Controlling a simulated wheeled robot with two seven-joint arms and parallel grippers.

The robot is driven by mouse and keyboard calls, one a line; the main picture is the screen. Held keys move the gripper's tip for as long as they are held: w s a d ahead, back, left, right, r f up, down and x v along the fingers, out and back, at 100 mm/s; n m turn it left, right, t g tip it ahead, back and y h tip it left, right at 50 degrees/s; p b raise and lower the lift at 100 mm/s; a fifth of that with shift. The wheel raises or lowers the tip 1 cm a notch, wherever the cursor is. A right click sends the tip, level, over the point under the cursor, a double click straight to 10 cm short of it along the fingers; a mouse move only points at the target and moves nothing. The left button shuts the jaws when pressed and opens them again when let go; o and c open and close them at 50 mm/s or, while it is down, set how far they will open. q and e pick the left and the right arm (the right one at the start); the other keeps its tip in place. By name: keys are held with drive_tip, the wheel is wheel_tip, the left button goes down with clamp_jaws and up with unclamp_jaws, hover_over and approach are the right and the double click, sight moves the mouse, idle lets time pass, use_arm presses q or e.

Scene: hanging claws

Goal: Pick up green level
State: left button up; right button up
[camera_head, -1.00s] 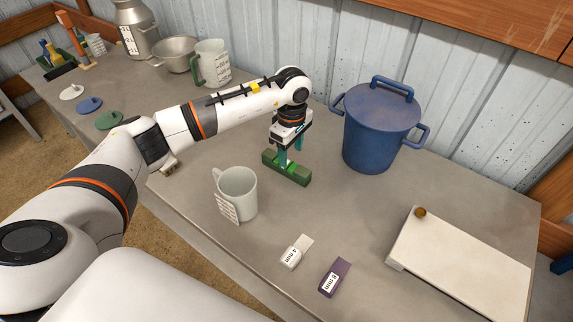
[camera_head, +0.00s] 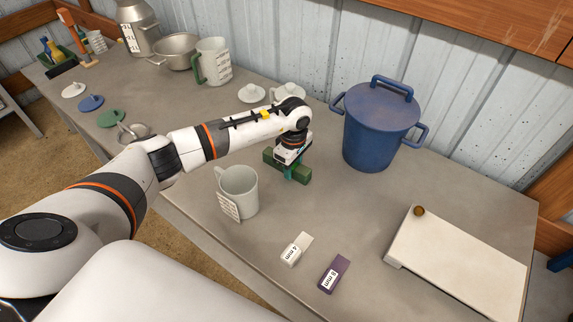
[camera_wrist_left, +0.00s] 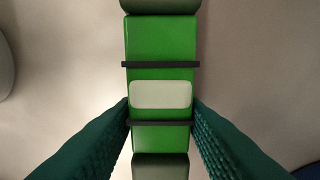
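The green level (camera_head: 303,175) lies flat on the grey table, between the white measuring mug and the blue pot. My left gripper (camera_head: 291,172) is down over its middle, pointing downward. In the left wrist view the level (camera_wrist_left: 160,45) runs up and down the picture, with a pale window and two black bands. The teal fingers of my left gripper (camera_wrist_left: 160,108) stand on its two long sides, with no gap showing, and appear shut on it. The fingertips' lower ends are hidden. My right gripper is not in view.
The white mug (camera_head: 239,192) stands close in front, left of the level. The blue lidded pot (camera_head: 376,130) stands to the right. A white gauge (camera_head: 291,254), a purple gauge (camera_head: 331,278) and a white board (camera_head: 460,262) lie nearer. Pale lids (camera_head: 251,94) lie behind my arm.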

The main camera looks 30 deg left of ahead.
use_arm(q)
drive_tip(key=c, duration=0.7)
drive_tip(key=shift+o, duration=0.2)
wheel_tip(320, 180, up, 10)
drive_tip(key=shift+r+b, duration=0.1)
drive_tip(key=shift+b, duration=0.45)
